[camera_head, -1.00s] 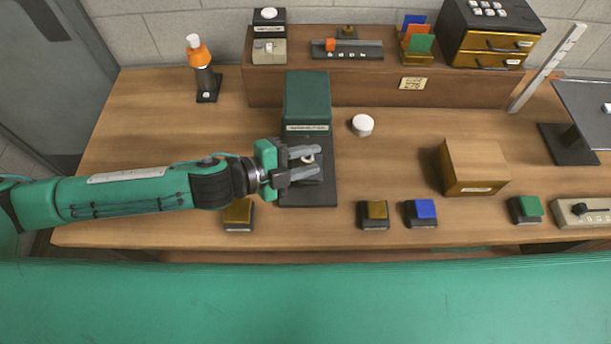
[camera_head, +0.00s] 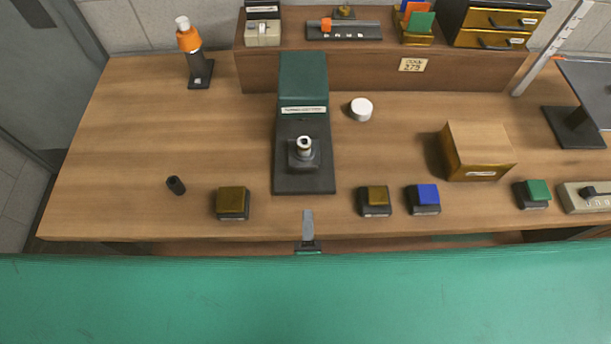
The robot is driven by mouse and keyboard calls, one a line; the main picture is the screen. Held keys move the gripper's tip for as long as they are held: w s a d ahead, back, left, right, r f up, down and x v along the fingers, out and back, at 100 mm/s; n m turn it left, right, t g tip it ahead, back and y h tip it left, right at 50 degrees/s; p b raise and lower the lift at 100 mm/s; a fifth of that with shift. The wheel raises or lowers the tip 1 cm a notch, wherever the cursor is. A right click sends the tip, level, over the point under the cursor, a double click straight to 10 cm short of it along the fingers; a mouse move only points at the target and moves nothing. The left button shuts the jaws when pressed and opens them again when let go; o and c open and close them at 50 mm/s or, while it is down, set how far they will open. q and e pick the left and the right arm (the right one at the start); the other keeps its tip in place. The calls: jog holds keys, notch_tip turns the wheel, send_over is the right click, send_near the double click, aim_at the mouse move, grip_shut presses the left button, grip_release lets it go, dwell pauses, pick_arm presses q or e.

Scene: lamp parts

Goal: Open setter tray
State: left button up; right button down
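A green-topped device (camera_head: 303,83) with a white label stands at the middle of the table. Its black base (camera_head: 290,180) extends toward me. On the base sits a dark square block (camera_head: 299,163) with a small light ring-shaped part (camera_head: 304,144) upright on it. I cannot tell which part is the setter tray. My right gripper is out of view.
Buttons in gold (camera_head: 233,202), gold (camera_head: 376,199), blue (camera_head: 425,198) and green (camera_head: 535,193) line the front. A small dark cylinder (camera_head: 176,185) lies at left. A white disc (camera_head: 361,109) and wooden box (camera_head: 476,150) are to the right. The left tabletop is mostly clear.

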pick_arm(q)
jog(key=p+x, duration=0.2)
jog(key=x, duration=1)
jog(key=shift+w+a+p, duration=0.2)
jog(key=shift+p, duration=0.2)
jog(key=shift+w+f, duration=0.2)
jog(key=shift+w, duration=0.4)
grip_shut()
